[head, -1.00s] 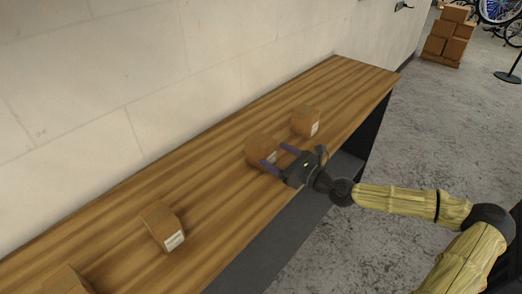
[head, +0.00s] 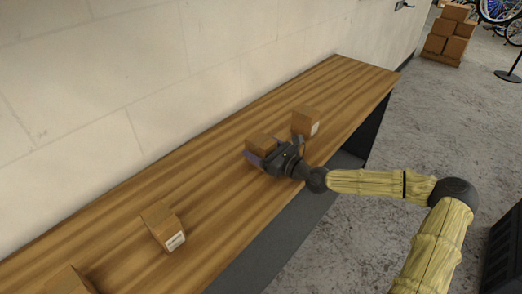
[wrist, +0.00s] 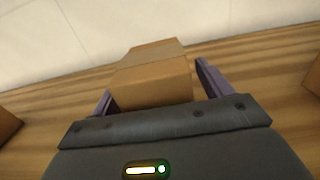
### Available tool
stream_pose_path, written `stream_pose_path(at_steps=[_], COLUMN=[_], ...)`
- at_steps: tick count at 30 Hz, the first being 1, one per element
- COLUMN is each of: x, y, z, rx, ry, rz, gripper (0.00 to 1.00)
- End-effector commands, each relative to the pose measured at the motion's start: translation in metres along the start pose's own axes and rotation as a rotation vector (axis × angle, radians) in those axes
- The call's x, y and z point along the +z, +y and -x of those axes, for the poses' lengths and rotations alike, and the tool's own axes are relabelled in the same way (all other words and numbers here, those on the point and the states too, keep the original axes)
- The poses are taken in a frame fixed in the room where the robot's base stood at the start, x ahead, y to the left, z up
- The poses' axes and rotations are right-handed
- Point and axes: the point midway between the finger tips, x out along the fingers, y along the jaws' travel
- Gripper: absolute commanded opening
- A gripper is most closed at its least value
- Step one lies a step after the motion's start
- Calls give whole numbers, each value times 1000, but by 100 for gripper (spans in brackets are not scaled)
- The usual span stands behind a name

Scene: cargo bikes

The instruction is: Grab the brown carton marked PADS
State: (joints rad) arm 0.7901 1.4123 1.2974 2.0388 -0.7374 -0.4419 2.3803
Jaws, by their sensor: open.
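Several brown cartons sit on the wooden bench; no marking is readable, so I cannot tell which is marked PADS. My gripper (head: 265,158) is at one carton (head: 261,143), with its open fingers reaching along both sides. In the wrist view this carton (wrist: 153,80) stands between the two purple fingers (wrist: 158,92). A gap shows on the right side; the left finger is close to the carton. The carton's lower near part is hidden by my gripper.
Another carton (head: 306,121) stands just right of and behind the gripper. Two more cartons, one in the middle left (head: 162,226) and one at the bottom left (head: 68,281), sit on the bench (head: 215,190). A pale wall (head: 140,80) runs behind.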

Motion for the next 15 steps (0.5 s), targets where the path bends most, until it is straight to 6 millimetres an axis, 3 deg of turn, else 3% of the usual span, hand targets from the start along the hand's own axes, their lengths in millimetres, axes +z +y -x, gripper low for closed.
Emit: stream_pose_path(at_steps=[15], x=[0], y=[5], z=[-5], rx=[9], ry=[0], rz=[0], gripper=[78])
